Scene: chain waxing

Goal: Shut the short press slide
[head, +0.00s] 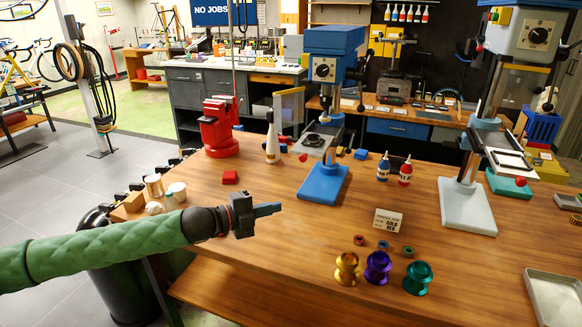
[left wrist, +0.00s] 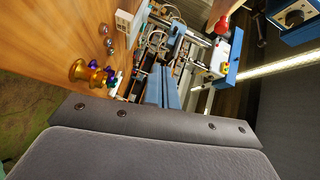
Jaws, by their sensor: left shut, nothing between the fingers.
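My left gripper (head: 268,209) points right above the table's left part, shut and empty. Its blue fingers (left wrist: 165,88) also show together in the left wrist view. Two presses stand on the table: a blue-headed press (head: 333,42) on a blue base, and a grey-headed press (head: 524,30) on a pale base. The grey-headed press has a framed slide (head: 497,150) sticking out right. My gripper touches neither.
A metal tray (head: 554,298) lies at the right front.

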